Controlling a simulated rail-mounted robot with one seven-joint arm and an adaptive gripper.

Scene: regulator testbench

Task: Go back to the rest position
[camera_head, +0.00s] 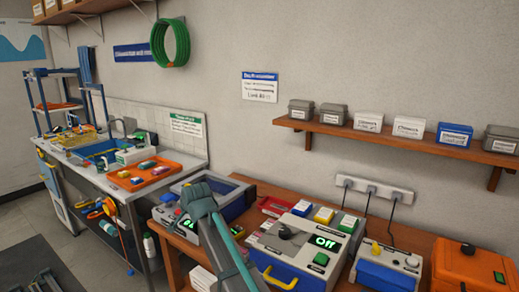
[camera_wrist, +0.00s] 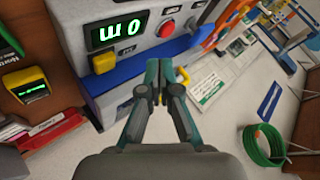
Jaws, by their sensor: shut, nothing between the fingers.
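My gripper (camera_wrist: 158,80) is shut and empty in the wrist view, with its fingertips together. It is in front of a grey device (camera_wrist: 82,38) with a lit green display (camera_wrist: 119,34), which appears upside down, a yellow button (camera_wrist: 104,63) and a red button (camera_wrist: 167,28). I cannot tell whether the fingertips touch the device. In the head view my arm reaches up from the bottom edge over the wooden bench (camera_head: 178,265), and its end hides the fingers. A grey device with a blue front (camera_head: 302,245) right of my arm shows "Off".
A blue device (camera_head: 385,270) and an orange box (camera_head: 468,265) stand farther right on the bench. A wall shelf (camera_head: 400,140) holds several labelled boxes. A sink counter (camera_head: 105,185) with an orange tray (camera_head: 143,174) is at left. A green coil (camera_head: 170,42) hangs on the wall.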

